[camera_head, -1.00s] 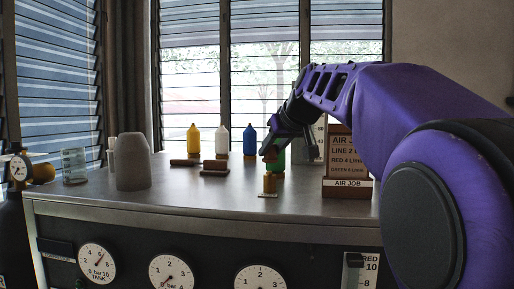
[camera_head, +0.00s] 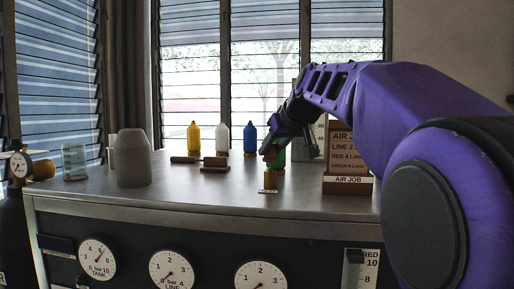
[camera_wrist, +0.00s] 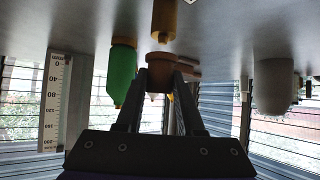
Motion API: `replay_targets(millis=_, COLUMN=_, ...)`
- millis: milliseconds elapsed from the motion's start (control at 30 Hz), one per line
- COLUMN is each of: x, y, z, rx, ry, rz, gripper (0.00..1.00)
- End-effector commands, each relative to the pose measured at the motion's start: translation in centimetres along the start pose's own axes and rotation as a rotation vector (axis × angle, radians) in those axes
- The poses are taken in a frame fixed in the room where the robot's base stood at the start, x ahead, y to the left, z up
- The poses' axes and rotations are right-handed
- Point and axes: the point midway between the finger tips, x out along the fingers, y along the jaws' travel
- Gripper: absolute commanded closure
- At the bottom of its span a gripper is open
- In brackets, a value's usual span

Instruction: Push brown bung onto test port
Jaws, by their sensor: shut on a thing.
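My gripper (camera_head: 277,146) is shut on the brown bung (camera_wrist: 160,62), which sits between the two fingertips (camera_wrist: 160,82) in the wrist view. In the head view the bung (camera_head: 271,155) is small and partly hidden by the fingers. The brass test port (camera_head: 269,181) stands upright on the bench, with a small label at its foot. The bung is above the port with a small gap. The wrist view is upside down; the port (camera_wrist: 165,20) shows there just beyond the bung, apart from it.
A green bottle (camera_wrist: 122,72) stands close behind my gripper. Yellow (camera_head: 193,138), white (camera_head: 222,139) and blue (camera_head: 250,139) bottles stand at the back. A brown sign (camera_head: 348,160) is right of the port, a grey rounded object (camera_head: 132,160) far left. The bench front is clear.

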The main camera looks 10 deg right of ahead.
Motion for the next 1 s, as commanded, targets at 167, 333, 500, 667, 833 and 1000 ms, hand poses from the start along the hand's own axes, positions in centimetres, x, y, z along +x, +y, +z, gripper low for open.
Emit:
replay_targets(millis=167, x=0.4, y=0.0, z=0.7, rx=0.000, ry=0.000, rz=0.000, gripper=1.00)
replay_targets(millis=333, x=0.8, y=0.0, z=1.1, rx=0.000, ry=0.000, rz=0.000, gripper=1.00)
replay_targets(millis=500, x=1.1, y=0.0, z=1.6, rx=0.000, ry=0.000, rz=0.000, gripper=1.00)
replay_targets(millis=667, x=1.2, y=0.0, z=1.7, rx=0.000, ry=0.000, rz=0.000, gripper=1.00)
replay_targets(millis=833, x=1.2, y=0.0, z=1.7, rx=0.000, ry=0.000, rz=0.000, gripper=1.00)
replay_targets(millis=1000, x=1.2, y=0.0, z=1.7, rx=0.000, ry=0.001, rz=0.000, gripper=0.43)
